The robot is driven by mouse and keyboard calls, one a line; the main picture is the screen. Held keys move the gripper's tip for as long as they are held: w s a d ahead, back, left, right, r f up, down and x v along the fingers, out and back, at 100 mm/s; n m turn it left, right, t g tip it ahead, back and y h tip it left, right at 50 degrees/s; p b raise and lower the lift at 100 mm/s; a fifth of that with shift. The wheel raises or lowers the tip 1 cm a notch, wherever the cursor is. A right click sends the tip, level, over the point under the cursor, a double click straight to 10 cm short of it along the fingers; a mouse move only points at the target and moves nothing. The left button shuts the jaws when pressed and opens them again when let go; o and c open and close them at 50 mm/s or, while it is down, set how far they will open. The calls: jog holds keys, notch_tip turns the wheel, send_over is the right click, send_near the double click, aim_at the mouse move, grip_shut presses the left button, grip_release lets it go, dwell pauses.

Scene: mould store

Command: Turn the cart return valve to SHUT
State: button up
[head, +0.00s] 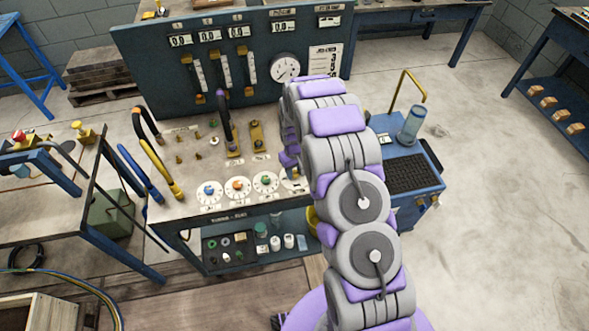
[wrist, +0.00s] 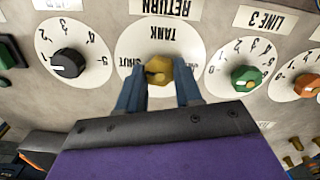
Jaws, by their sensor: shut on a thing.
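The return valve is a yellow knob (wrist: 160,68) on a round white dial plate (wrist: 150,37) under a RETURN label, which shows upside down in the wrist view. TANK is printed above the knob in the picture and SHUT to its left. A dark mark shows on the knob's left part, facing SHUT; I cannot tell its exact angle. My gripper (wrist: 159,84) has its blue fingers shut on the knob, one on each side. The right finger hides part of the dial. In the head view my arm covers most of this dial (head: 291,185) and the gripper.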

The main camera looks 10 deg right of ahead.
aim_at(294, 173)
jog(key=shift+w+r+n, duration=0.15)
jog(key=shift+n, duration=0.95)
jog(key=o, duration=1)
jog(key=shift+o, duration=0.2)
notch_tip(294, 173, up, 17)
jog(key=p, duration=0.1)
jog(key=shift+a+r, duration=0.1)
